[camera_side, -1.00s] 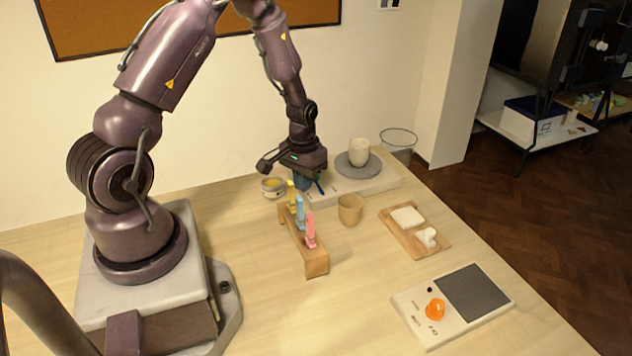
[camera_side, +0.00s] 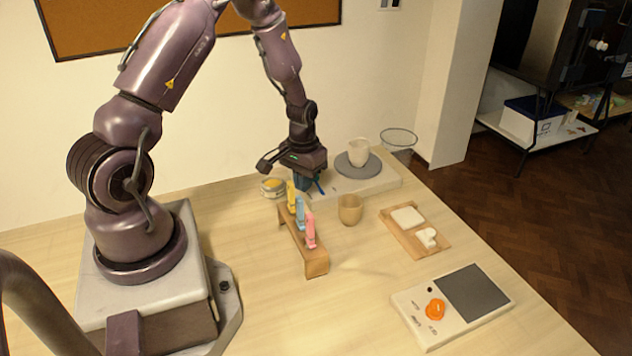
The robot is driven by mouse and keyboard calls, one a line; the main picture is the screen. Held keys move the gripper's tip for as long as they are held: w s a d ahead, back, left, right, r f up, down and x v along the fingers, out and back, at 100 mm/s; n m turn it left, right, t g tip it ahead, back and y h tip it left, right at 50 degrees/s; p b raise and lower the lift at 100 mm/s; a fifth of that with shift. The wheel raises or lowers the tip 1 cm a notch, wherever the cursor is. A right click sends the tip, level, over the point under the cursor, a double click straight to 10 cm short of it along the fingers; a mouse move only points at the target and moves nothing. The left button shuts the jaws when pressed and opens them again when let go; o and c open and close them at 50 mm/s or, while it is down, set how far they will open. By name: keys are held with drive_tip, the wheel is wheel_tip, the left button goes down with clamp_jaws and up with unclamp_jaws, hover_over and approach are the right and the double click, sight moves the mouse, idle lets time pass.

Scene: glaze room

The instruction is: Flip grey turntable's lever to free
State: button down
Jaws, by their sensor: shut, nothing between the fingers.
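The grey turntable (camera_side: 346,170) is a round grey disc on a pale flat base (camera_side: 385,180) at the back of the table. A cream cup (camera_side: 358,151) stands on the disc. A small blue lever (camera_side: 320,188) shows on the left part of the base, just right of my fingers. My gripper (camera_side: 303,184) points down at the base's left end and is shut with nothing in it. It is close beside the lever; I cannot tell whether they touch. The gripper hides part of the base's left end.
A wooden rack (camera_side: 313,258) with yellow, blue and pink pieces stands in front of my gripper. A tan cup (camera_side: 350,209), a small bowl (camera_side: 273,187), a wooden tray (camera_side: 407,237) and a device with an orange knob (camera_side: 436,309) surround it. The front middle is clear.

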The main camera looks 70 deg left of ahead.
sight(309, 195)
drive_tip(key=shift+w, duration=0.15)
drive_tip(key=shift+w, duration=1.2)
wheel_tip(309, 195, up, 7)
drive_tip(key=s, duration=0.1)
drive_tip(key=shift+s, duration=0.15)
idle(0.4)
drive_tip(key=s+d+r+m+t, duration=0.2)
drive_tip(key=s+d+r, duration=0.4)
drive_tip(key=d+r, duration=0.3)
drive_tip(key=s+d+r+m+t, duration=0.3)
drive_tip(key=s+d+r, duration=0.4)
drive_tip(key=d+r, duration=0.3)
wheel_tip(309, 195, up, 4)
drive_tip(key=shift+s+d+f+m+t, duration=0.1)
drive_tip(key=shift+s+d+m+t, duration=0.2)
drive_tip(key=shift+m, duration=0.2)
